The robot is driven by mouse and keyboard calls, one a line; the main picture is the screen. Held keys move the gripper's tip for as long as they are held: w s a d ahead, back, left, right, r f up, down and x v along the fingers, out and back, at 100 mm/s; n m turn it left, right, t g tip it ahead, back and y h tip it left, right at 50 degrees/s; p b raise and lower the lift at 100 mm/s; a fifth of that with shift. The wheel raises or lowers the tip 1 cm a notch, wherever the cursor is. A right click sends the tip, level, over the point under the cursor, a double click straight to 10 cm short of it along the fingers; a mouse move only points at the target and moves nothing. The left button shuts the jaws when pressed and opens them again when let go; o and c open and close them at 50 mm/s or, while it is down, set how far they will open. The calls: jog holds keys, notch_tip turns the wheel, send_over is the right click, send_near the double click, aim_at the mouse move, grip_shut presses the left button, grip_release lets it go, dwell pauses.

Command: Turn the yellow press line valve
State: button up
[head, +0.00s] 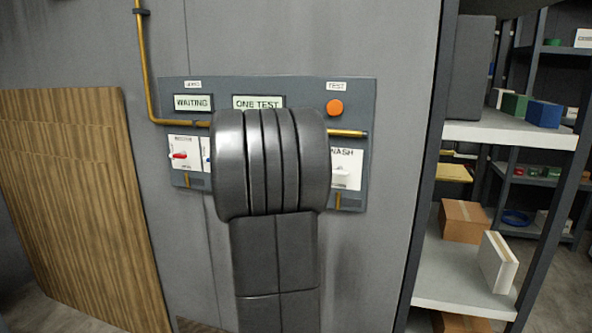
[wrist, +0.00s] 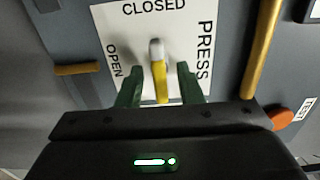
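The yellow press line valve (wrist: 161,88) shows in the wrist view on a white plate (wrist: 118,28) marked CLOSED, OPEN and PRESS. Its lever is yellow with a pale grey end. The lever lies upright in the picture, its grey end towards the word CLOSED; OPEN is to the left. My gripper (wrist: 158,73) is open, with one green finger on each side of the lever. A gap shows between the lever and each finger. In the head view my arm hides this valve and my gripper.
The grey panel (head: 360,95) also carries a red-handled valve (head: 179,155), a WASH valve (head: 342,172), an orange button (head: 335,107) and display signs. A brass pipe (head: 146,75) runs along it. A wooden board (head: 75,190) stands left; shelves (head: 470,270) with boxes stand right.

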jog(key=shift+s, duration=0.1)
jog(key=v, duration=1.3)
jog(key=shift+s+p, duration=0.3)
jog(key=shift+p, duration=0.15)
jog(key=shift+a, duration=0.1)
jog(key=x, duration=1.4)
jog(key=shift+s+b, duration=0.1)
jog(key=shift+b, duration=0.3)
jog(key=shift+s, duration=0.1)
